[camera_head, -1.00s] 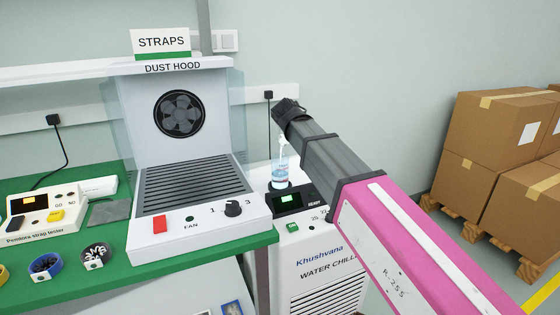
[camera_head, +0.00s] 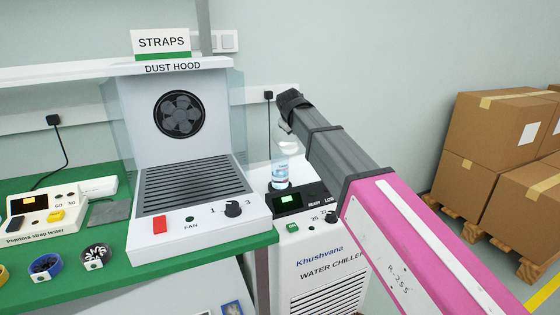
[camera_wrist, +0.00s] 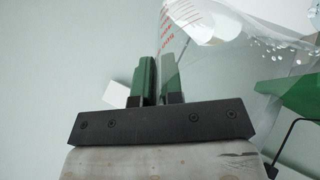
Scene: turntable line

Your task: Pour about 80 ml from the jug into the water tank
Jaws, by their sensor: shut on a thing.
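My gripper (camera_wrist: 158,75) has its green fingers shut on the clear jug (camera_wrist: 215,60), which has red scale marks. The jug is tilted in the wrist view, with water and bubbles inside. In the head view my wrist end is above the water chiller (camera_head: 322,262), and the fingers are mostly hidden behind it. A faint clear shape just below it looks like part of the jug. The clear water tank (camera_head: 281,177) stands upright on the chiller top, directly below, with bluish water in it. I cannot make out its exact level or a clear stream.
The chiller panel shows a small green display (camera_head: 288,199), a green button (camera_head: 292,226) and a dial. The dust hood (camera_head: 190,135) stands close on the left, on the green bench (camera_head: 150,262). Cardboard boxes (camera_head: 495,130) are stacked at the right.

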